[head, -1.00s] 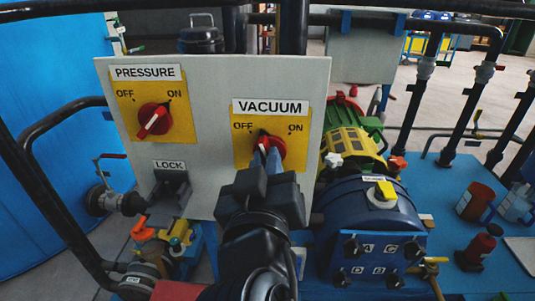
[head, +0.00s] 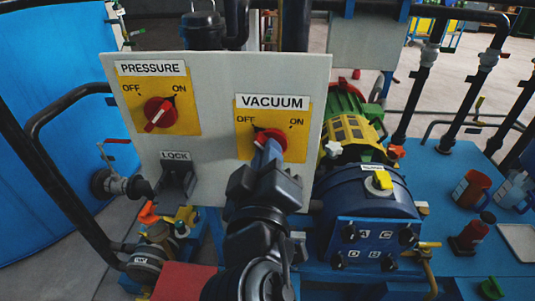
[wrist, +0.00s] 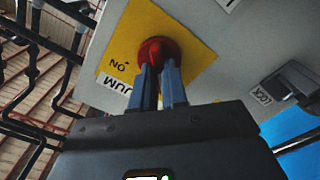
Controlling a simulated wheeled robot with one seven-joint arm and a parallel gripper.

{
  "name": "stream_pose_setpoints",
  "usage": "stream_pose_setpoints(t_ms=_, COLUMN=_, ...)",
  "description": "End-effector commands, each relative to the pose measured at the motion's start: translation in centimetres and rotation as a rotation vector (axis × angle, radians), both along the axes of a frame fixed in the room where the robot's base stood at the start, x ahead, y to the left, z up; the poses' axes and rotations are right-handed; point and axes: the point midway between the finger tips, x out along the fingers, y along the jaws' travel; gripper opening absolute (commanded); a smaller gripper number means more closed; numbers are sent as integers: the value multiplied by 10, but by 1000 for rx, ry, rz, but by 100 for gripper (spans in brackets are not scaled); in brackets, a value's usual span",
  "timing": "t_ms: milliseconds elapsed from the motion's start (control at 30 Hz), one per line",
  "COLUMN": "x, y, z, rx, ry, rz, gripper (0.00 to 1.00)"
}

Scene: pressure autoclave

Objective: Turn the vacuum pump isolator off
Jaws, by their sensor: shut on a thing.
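The vacuum isolator is a red knob (head: 276,143) on a yellow plate (head: 299,152) labelled VACUUM, with OFF at upper left and ON at upper right. A dark pointer tip shows at the knob's upper left, on the OFF side. My gripper (head: 268,149) is shut on the knob from the front, and its fingers hide part of it. In the wrist view the red knob (wrist: 157,47) sits between the tips of both blue-grey fingers (wrist: 159,68). The pointer and the OFF mark are hidden there.
A similar PRESSURE knob (head: 158,115) is on the left of the same grey panel (head: 222,87), its dark tip toward ON. A LOCK bracket (head: 176,178) juts out below it. A blue pump (head: 362,198) stands close to the right of my arm. Black pipes (head: 62,102) run at left.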

Motion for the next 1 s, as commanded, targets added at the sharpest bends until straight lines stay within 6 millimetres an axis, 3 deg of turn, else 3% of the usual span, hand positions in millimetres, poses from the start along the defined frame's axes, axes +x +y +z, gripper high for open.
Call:
stream_pose_setpoints(t_ms=267, x=0, y=1, z=1, rx=-2, ry=-2, rz=1, gripper=0)
stream_pose_setpoints(t_ms=300, x=0, y=1, z=1, rx=-2, ry=-1, rz=1, gripper=17)
stream_pose_setpoints(t_ms=533, x=0, y=0, z=0, rx=-1, ry=-1, rz=1, gripper=38)
stream_pose_setpoints(t_ms=833, x=-4, y=1, z=-1, rx=0, ry=0, rz=1, gripper=38)
stream_pose_setpoints(t_ms=1000, x=-26, y=2, z=-2, rx=0, ry=-1, rz=4, gripper=38)
